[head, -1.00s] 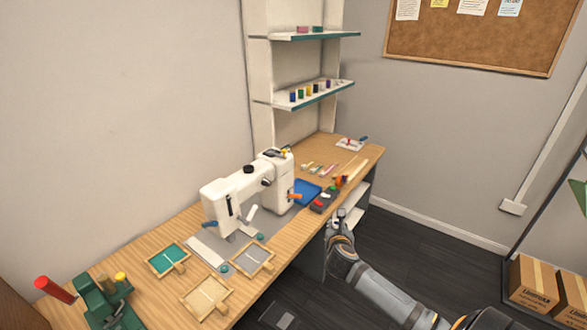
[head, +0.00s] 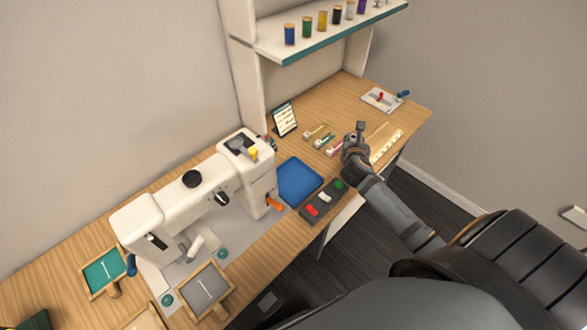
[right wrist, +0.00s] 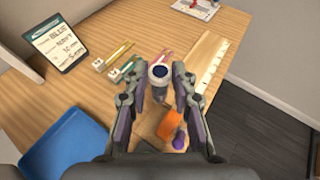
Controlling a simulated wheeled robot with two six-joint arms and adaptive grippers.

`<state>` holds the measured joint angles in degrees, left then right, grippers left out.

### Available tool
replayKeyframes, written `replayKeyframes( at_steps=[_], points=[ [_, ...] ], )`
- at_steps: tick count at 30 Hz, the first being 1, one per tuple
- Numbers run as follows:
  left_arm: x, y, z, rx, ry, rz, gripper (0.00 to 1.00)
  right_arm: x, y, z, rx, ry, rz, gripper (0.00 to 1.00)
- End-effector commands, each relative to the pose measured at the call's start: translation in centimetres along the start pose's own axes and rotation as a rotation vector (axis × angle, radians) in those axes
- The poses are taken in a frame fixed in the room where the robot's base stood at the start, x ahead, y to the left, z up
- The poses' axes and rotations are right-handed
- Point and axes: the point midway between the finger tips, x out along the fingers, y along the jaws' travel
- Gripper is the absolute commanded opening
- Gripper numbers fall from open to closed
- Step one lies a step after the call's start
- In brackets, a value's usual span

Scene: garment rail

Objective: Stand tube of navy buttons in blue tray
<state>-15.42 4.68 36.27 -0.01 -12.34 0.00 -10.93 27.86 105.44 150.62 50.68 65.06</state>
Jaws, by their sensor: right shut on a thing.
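My right gripper (head: 357,140) is over the right part of the table. In the right wrist view, its fingers (right wrist: 160,90) are shut on the tube of navy buttons (right wrist: 159,72). The tube shows as a round pale rim with a dark blue centre, end toward the camera; the rest is hidden. The blue tray (head: 299,180) lies flat on the table, to the left of the gripper and right of the sewing machine. In the wrist view the tray (right wrist: 62,160) is at lower left, apart from the tube, and its visible part is empty. My left gripper is out of view.
The white sewing machine (head: 195,205) stands left of the tray. A dark holder (head: 322,202) with red, white and green pieces is in front of it. A label card (head: 284,118) stands behind. An orange and purple item (right wrist: 168,124) lies below the gripper, near a ruler (right wrist: 212,60).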

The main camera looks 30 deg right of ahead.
Motion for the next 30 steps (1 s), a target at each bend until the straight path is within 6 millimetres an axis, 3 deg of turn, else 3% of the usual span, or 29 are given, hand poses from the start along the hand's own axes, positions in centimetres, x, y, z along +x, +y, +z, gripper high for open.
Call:
replayKeyframes(
  at_steps=[3, 6, 9, 12, 16, 19, 25, 30],
  points=[
    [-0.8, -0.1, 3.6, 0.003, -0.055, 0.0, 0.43, -0.7, 4.8, -2.4, -0.02, 0.016, 0.076, 0.0],
    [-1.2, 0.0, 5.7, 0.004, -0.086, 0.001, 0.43, -1.7, 9.6, -3.9, -0.054, 0.013, 0.151, 0.0],
    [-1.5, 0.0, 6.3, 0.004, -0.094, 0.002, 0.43, -2.9, 13.7, -4.7, -0.084, 0.002, 0.213, 0.0],
    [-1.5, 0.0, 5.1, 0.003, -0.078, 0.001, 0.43, -3.7, 16.1, -5.1, -0.103, -0.008, 0.25, 0.0],
    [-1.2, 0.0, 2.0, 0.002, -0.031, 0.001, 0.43, -4.0, 17.0, -5.2, -0.113, -0.014, 0.264, 0.0],
    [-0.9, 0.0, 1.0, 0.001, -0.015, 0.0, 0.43, -3.6, 16.9, -6.1, -0.116, -0.013, 0.263, 0.0],
    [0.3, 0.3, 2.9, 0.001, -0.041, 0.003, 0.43, -1.9, 16.9, -10.1, -0.115, -0.013, 0.263, 0.0],
    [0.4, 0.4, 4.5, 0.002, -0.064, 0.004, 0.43, -1.4, 16.9, -11.0, -0.112, -0.015, 0.262, 0.0]
  ],
)
